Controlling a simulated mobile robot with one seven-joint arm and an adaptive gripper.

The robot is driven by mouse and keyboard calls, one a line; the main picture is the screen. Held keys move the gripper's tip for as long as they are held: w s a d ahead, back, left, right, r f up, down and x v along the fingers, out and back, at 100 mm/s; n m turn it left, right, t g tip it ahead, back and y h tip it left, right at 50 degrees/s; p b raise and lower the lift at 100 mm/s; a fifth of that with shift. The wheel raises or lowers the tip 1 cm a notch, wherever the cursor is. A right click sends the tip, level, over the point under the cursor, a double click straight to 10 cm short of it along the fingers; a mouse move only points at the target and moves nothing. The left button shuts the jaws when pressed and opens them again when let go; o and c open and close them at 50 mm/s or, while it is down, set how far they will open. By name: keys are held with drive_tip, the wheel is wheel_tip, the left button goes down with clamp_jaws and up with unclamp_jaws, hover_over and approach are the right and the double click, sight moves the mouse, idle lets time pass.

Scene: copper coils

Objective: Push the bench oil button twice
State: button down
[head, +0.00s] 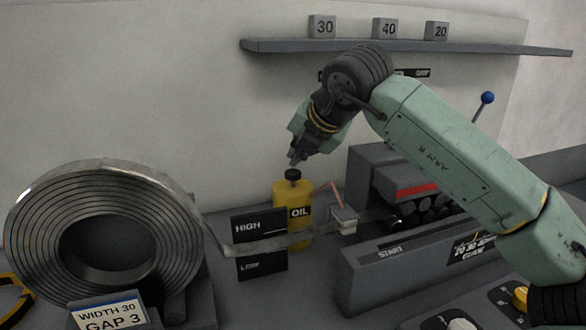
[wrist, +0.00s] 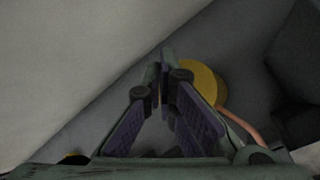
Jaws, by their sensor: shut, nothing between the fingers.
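The yellow oil can (head: 292,205), labelled OIL, stands on the bench behind the metal strip, with a black button (head: 292,174) on top. My gripper (head: 293,162) is shut and empty, pointing down just above the button in the head view. I cannot tell whether the fingertips touch it. In the wrist view the shut fingers (wrist: 163,62) partly cover the yellow can top (wrist: 205,82), which shows to their right. The button itself is hidden or not distinct there.
A large steel coil (head: 40,230) stands at the left, its strip running past a HIGH/LOW plate (head: 260,225) to the roller unit (head: 370,180). A blue-knobbed lever (head: 487,98) rises at the right. A shelf (head: 480,47) with numbered blocks is on the wall above my arm.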

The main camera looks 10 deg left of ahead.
sight(297, 171)
drive_tip(key=shift+r, duration=0.1)
drive_tip(key=shift+r+p, duration=1.35)
drive_tip(key=shift+r, duration=1.15)
